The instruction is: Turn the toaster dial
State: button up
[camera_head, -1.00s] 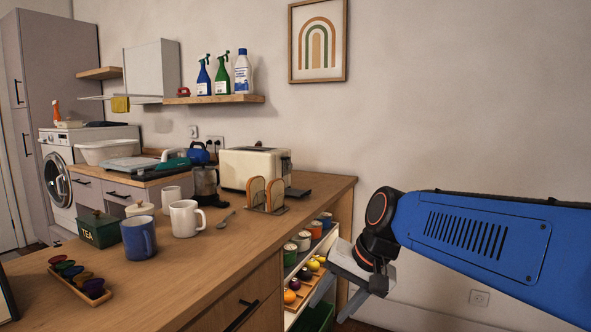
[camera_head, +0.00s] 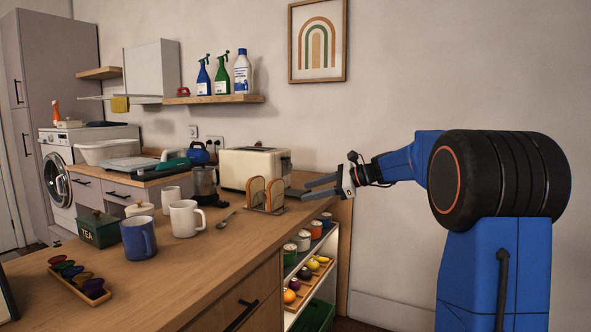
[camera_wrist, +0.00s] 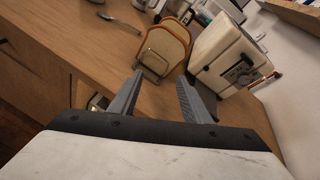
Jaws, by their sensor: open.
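The cream toaster (camera_head: 250,168) stands at the back of the wooden counter, near its right end. In the wrist view the toaster (camera_wrist: 216,45) is at the upper right, tilted in the picture. Its end face shows dark control parts (camera_wrist: 240,72); I cannot make out the dial clearly. My gripper (camera_head: 305,190) is open and empty, to the right of the toaster and apart from it, with its fingers pointing left over the counter's right end. In the wrist view my gripper (camera_wrist: 160,77) has its two fingers spread below the toaster and the toast rack.
A rack with bread slices (camera_head: 265,196) stands just in front of the toaster, close to my fingers. A spoon (camera_head: 226,220), a white mug (camera_head: 184,219) and a blue mug (camera_head: 138,238) are further left. Open shelves (camera_head: 312,265) lie below the counter's right end.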

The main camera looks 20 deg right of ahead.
jog(key=w+d+r+m+t+y, duration=0.1)
jog(key=w+d+m+t, duration=0.15)
jog(key=w+d, duration=0.4)
jog(key=w+d+r+m+t+y, duration=0.1)
jog(key=w+d+r+m+t, duration=0.1)
jog(key=w+d+m, duration=0.35)
jog(key=n, duration=0.2)
send_near(291, 167)
jog(key=x, duration=0.8)
jog(key=shift+s, duration=0.1)
jog(key=c, duration=1)
